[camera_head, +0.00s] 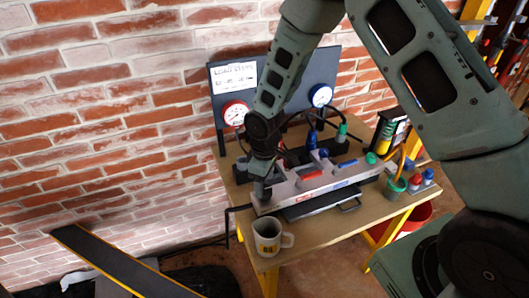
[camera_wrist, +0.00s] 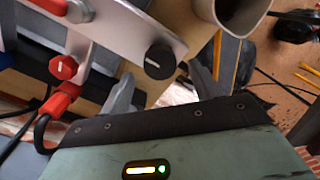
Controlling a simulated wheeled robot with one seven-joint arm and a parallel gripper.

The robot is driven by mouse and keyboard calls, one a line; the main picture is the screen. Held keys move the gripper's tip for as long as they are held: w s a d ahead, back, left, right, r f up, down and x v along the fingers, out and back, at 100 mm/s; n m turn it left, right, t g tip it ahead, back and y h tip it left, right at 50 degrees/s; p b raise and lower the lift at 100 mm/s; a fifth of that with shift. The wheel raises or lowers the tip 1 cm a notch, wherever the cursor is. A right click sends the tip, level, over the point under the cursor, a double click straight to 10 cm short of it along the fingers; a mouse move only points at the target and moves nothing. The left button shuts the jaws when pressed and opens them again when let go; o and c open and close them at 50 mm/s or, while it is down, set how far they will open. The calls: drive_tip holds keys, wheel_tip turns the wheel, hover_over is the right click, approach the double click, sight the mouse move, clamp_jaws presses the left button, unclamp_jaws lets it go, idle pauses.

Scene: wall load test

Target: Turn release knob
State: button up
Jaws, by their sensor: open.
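A round black knob (camera_wrist: 160,62) with a white mark sits on the end of a light grey metal plate (camera_wrist: 125,22) in the wrist view. My gripper (camera_wrist: 161,72) is open, with one finger on each side of the knob as seen from the wrist. I cannot tell whether either finger touches it.
A white mug (camera_head: 268,238) stands at the bench's front left corner, close to my gripper. A bent black crank handle (camera_head: 238,222) sticks out at the left edge. A dark board with a red gauge (camera_head: 235,113) and a blue gauge (camera_head: 321,96) stands behind.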

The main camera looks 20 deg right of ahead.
wheel_tip(320, 180, up, 14)
drive_tip(key=b, duration=0.1)
drive_tip(key=shift+r+b, duration=0.2)
drive_tip(key=shift+b, duration=0.1)
idle(0.3)
drive_tip(key=s+a+r, duration=0.2)
drive_tip(key=s, duration=0.6)
drive_tip(key=s+a+r+m, duration=0.1)
drive_tip(key=s+a+r, duration=0.1)
drive_tip(key=s, duration=0.7)
drive_tip(key=s+a+r, duration=0.2)
drive_tip(key=s, duration=0.7)
drive_tip(key=shift+y, duration=0.3)
drive_tip(key=shift+a, duration=0.1)
